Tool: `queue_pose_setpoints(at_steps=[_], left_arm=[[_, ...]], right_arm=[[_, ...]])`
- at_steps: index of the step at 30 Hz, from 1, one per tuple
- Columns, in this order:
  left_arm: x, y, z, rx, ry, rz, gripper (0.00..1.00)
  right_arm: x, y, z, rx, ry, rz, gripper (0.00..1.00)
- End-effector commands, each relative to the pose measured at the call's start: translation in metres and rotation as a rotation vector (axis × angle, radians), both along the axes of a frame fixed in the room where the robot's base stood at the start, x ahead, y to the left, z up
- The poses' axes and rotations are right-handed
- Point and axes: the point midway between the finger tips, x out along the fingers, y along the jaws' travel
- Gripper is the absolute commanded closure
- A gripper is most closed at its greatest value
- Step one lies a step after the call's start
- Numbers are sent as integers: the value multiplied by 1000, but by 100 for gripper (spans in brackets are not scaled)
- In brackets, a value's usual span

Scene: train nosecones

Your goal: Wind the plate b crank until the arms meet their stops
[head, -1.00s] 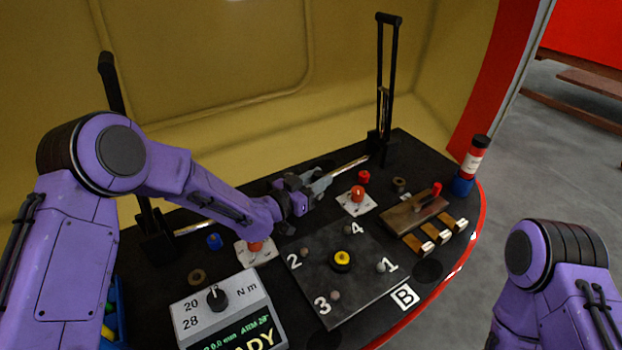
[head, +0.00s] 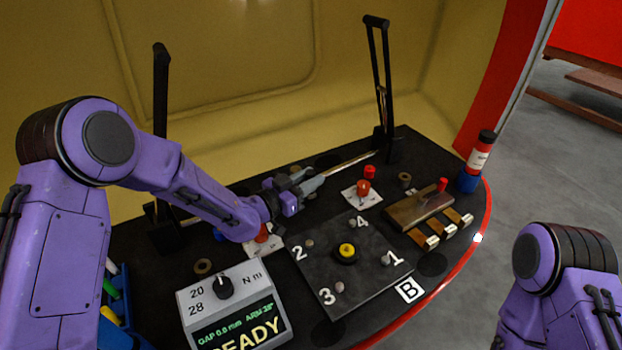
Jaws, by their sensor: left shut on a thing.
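Plate B (head: 372,278) lies dark and flat on the black table, with a yellow-topped knob (head: 347,251) at its middle and numbers 1 to 4 around it. Behind it, a shiny rod (head: 349,164) runs between two black arms. The left black arm (head: 160,105) stands nearly upright; the right black arm (head: 388,85) is a tall frame leaning slightly back. My left gripper (head: 308,183) is shut on what appears to be the crank, by the middle of the rod behind the plate. Its fingers hide most of it. My right gripper is out of view.
A grey readout box (head: 238,300) shows READY, gap 0.0 mm and an arm angle that looks like 38°. A blue bin (head: 115,325) is at left.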

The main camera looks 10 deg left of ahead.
Motion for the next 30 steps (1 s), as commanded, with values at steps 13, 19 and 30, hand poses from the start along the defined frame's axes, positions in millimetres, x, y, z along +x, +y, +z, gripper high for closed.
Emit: queue_pose_setpoints(at_steps=[13, 19, 30], left_arm=[[3, 1, 3, -3, -5, 5, 52], [1, 0, 2, -2, -4, 1, 52], [-58, 45, 1, -4, -3, 4, 52]], right_arm=[[0, 0, 0, 0, 0, 0, 57], [0, 0, 0, 0, 0, 0, 57], [0, 0, -7, 0, 0, 0, 57]])
